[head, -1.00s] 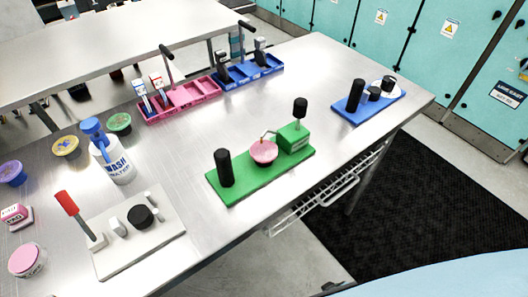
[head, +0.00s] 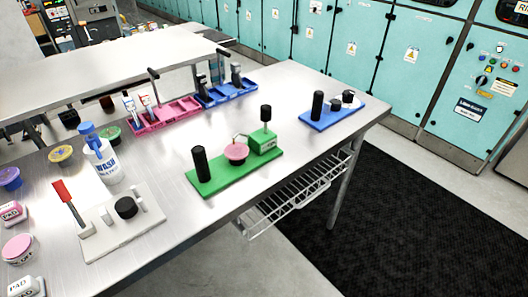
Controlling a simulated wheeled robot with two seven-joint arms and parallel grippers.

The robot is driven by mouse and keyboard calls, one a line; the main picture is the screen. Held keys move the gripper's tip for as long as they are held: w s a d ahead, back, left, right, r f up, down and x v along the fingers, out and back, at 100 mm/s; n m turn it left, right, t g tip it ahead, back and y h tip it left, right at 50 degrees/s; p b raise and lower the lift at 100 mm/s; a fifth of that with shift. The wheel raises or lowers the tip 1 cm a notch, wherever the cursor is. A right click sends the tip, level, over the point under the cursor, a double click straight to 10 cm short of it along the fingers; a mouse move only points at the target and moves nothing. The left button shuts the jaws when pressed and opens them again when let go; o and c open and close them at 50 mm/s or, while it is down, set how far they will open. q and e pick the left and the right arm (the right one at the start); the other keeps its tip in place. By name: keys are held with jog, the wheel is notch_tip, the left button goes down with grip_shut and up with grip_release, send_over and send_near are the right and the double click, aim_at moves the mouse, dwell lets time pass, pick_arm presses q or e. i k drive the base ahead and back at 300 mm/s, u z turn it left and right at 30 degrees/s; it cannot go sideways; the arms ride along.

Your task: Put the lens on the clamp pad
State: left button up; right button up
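A white board (head: 158,203) lies at the near left of the steel table. It carries a red-handled clamp (head: 68,200), a black round pad (head: 126,207) and small white posts. A green base (head: 215,180) in the middle carries a black post (head: 201,164), a pink round dish (head: 236,152) and a green block (head: 263,141) with a black knob. A blue base (head: 330,122) at the right carries black cylinders and a small white-and-black part. I cannot tell which piece is the lens. Neither of my grippers is in view.
A wash bottle (head: 100,156) stands behind the white board. Several coloured pots and labelled boxes, one at the front left (head: 26,287), line the left side. A pink tray (head: 165,119) and a blue tray (head: 225,93) hold tools. A wire rack (head: 295,197) hangs under the front edge.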

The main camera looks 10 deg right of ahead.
aim_at(336, 101)
jog(key=z, duration=0.9)
jog(key=i, duration=0.85)
jog(key=u, duration=0.9)
